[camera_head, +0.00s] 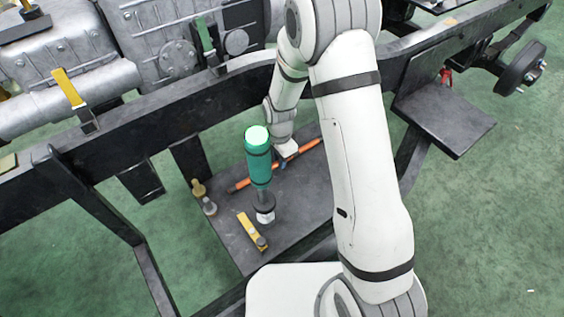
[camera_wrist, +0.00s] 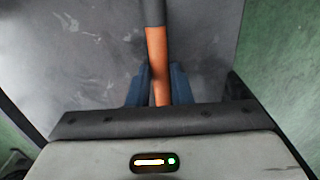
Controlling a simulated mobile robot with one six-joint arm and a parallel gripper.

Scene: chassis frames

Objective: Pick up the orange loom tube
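The orange loom tube (camera_head: 305,146) lies low across the dark plate, partly hidden by the end of my arm. It has a dark band or sleeve along part of its length. In the wrist view the tube (camera_wrist: 157,62) runs up the middle between two blue fingers. My gripper (camera_wrist: 160,85) points down at the tube, with one finger close against each side and no clear gap, so it looks shut on it. In the head view my gripper (camera_head: 284,163) is small at the tube's middle. I cannot tell whether the tube is lifted off the plate.
A green cylinder (camera_head: 258,165) with a dark collar stands left of my gripper. A yellow bar (camera_head: 250,229) lies on the dark plate (camera_head: 288,208). Small brass and grey fittings (camera_head: 203,197) stand at its left edge. A black chassis rail (camera_head: 140,117) runs behind.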

